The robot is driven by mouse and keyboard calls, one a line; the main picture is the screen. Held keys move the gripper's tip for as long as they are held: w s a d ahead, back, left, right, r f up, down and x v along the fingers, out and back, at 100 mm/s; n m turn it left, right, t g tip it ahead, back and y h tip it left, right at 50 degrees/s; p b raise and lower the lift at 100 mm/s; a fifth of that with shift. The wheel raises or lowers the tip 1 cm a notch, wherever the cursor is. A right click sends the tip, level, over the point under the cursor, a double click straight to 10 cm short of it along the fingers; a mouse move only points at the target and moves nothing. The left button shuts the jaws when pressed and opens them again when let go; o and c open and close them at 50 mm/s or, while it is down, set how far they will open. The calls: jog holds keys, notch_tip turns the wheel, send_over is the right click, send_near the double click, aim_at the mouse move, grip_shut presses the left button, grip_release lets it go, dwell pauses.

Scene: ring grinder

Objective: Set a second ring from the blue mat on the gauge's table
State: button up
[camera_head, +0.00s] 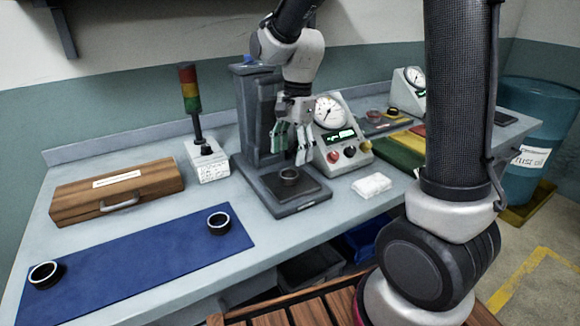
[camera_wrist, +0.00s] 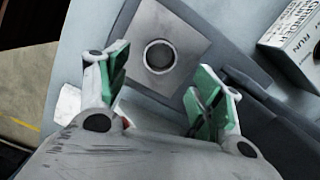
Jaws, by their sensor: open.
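A dark ring (camera_head: 289,175) lies flat on the table (camera_head: 310,193) of the gauge (camera_head: 258,120). My gripper (camera_head: 292,150) is open and empty above that ring. In the wrist view the ring (camera_wrist: 160,56) shows on the square plate (camera_wrist: 190,38), beyond and between the green-padded fingers (camera_wrist: 160,95), and apart from them. The blue mat (camera_head: 140,268) bears two dark rings with bright rims, one at its right end (camera_head: 219,222) and one at its left end (camera_head: 44,274).
A wooden case (camera_head: 118,190) and a signal tower (camera_head: 192,110) stand left of the gauge. A dial readout box (camera_head: 338,135) stands close at its right, with a white cloth (camera_head: 371,185) in front. The mat's middle is clear.

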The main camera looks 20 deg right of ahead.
notch_tip(320, 180, up, 6)
jog(key=s+d+r+n+t, duration=0.2)
jog(key=s+d+r+n, duration=0.3)
jog(key=s+d, duration=0.3)
jog(key=s+d+n+t, duration=0.1)
jog(key=s+d+n, duration=0.2)
jog(key=s, duration=0.2)
jog(key=s+d+n+t+h, duration=0.1)
jog(key=s+d+n+t, duration=0.1)
jog(key=s, duration=0.4)
jog(key=d+n, duration=0.1)
jog(key=n, duration=0.1)
jog(key=shift+s+n, duration=0.2)
jog(key=shift+n, duration=0.1)
dwell(0.3)
